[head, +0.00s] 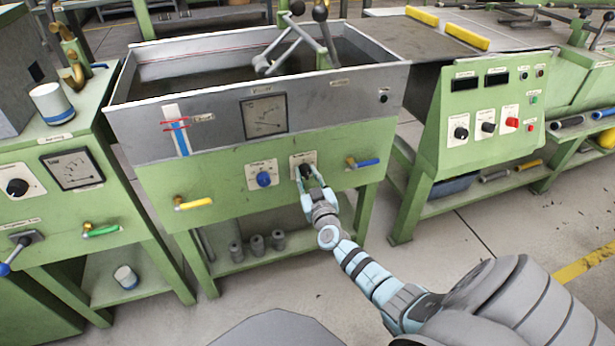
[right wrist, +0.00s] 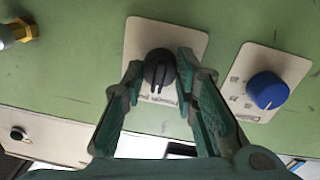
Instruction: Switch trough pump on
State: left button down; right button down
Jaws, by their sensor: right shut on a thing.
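The trough pump switch is a black knob (head: 306,169) on a pale plate on the green front panel of the trough. In the right wrist view the black knob (right wrist: 159,69) sits between my fingers, and its plate (right wrist: 188,37) carries an upside-down label. My right gripper (head: 309,178) reaches up to the panel from the lower right and is shut on the knob. In the right wrist view its fingers (right wrist: 160,75) lie on either side of the knob. My left gripper is not in view.
A blue knob (head: 263,179) is left of the black one. A yellow-handled valve (head: 193,203) and a blue-handled valve (head: 363,163) stick out from the panel. The metal trough (head: 335,90) is above. A green control box (head: 486,115) stands right.

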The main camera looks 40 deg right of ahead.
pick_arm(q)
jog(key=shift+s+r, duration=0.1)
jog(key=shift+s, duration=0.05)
pick_arm(e)
jog(key=shift+m, duration=0.3)
jog(key=shift+m+p, duration=0.4)
jog(key=shift+m, duration=0.1)
jog(key=shift+m+p, duration=0.4)
jog(key=shift+m, duration=0.8)
jog(key=m, duration=0.2)
jog(key=shift+m, duration=0.3)
jog(key=shift+m+p, duration=0.35)
jog(key=shift+m, duration=0.85)
jog(key=shift+m+y, duration=0.3)
jog(key=shift+m, duration=0.8)
jog(key=shift+d+m, duration=0.1)
jog(key=shift+m, duration=0.2)
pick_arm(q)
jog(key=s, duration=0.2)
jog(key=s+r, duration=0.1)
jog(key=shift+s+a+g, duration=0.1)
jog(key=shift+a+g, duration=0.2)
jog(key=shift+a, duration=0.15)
